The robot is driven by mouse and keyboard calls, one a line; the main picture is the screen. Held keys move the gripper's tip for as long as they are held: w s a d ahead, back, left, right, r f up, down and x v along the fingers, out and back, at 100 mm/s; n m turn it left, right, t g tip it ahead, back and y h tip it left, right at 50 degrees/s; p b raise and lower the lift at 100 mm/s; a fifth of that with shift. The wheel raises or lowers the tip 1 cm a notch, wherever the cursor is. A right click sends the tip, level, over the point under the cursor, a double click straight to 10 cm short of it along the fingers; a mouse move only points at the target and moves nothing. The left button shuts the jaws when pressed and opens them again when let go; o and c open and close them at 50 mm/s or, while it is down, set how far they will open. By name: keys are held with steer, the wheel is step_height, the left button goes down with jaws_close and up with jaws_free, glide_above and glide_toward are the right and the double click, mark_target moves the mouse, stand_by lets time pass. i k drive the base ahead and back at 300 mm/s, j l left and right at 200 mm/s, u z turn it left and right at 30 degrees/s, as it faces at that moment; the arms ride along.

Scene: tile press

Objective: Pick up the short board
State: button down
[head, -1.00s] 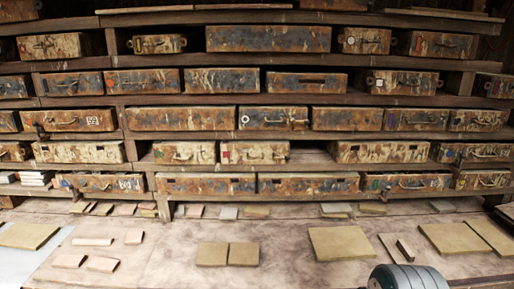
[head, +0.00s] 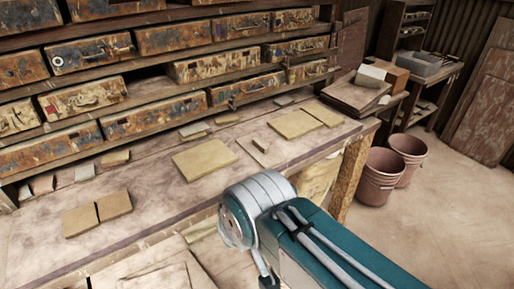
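Several flat tan boards lie on the workbench (head: 150,195), and I cannot tell for certain which one is the short board. A wide board (head: 204,160) lies mid-bench. Two boards lie side by side further right, a nearer one (head: 294,124) and a farther one (head: 323,113). A narrow piece (head: 260,145) lies beside them. A pair of small boards, left (head: 80,220) and right (head: 114,205), lies at the left. My teal and grey arm reaches over the bench's front edge.
Shelves of worn drawers (head: 155,117) stand behind the bench. Two reddish buckets, near (head: 376,178) and far (head: 408,155), stand on the floor right of it. Stacked panels (head: 355,95) sit beyond the bench end. Floor at the right is clear.

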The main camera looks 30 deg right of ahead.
mark_target(268, 156)
steer(key=i+l, duration=0.1)
steer(key=l, duration=0.3)
steer(key=i+l, duration=0.1)
steer(key=l, duration=0.35)
steer(key=i+l, duration=0.1)
steer(key=l, duration=0.3)
steer(key=i+l, duration=0.1)
steer(key=l, duration=0.35)
